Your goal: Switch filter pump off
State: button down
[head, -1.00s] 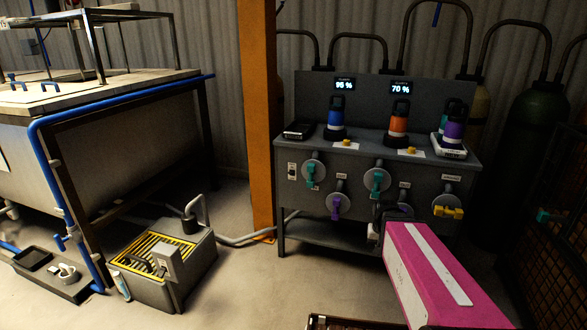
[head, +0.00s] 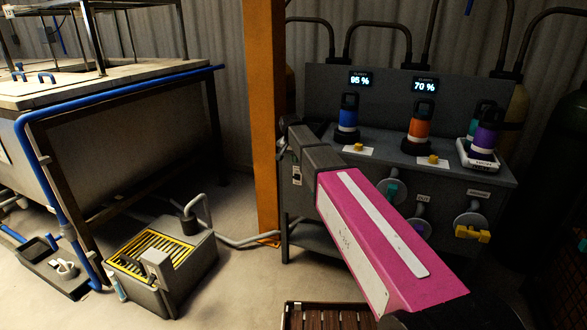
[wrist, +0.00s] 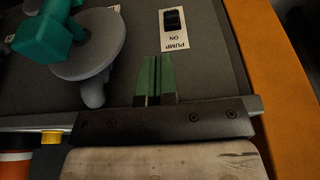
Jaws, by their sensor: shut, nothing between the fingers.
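The filter pump switch (wrist: 174,21) is a black rocker on a white plate on the grey cabinet front. Its label, upside down in the wrist view, reads "PUMP ON". The switch plate (head: 297,174) also shows small in the head view, just left of my arm. My gripper (wrist: 157,60) has green fingers that are together and empty. In the wrist view the fingertips lie just below the label, a little left of the rocker. I see no contact with the rocker, though the depth gap is unclear. In the head view my wrist covers part of the cabinet front.
A teal-handled valve (wrist: 80,40) sits close left of the fingers in the wrist view. The orange post (head: 262,120) stands beside the cabinet. The cabinet top (head: 385,150) holds several coloured bottles. A grey box with yellow grating (head: 155,255) is on the floor at left.

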aim_at(296, 178)
jog(key=shift+w+a+r, duration=0.25)
jog(key=shift+w+r, duration=0.05)
jog(key=shift+w, duration=0.25)
jog(key=x, duration=1)
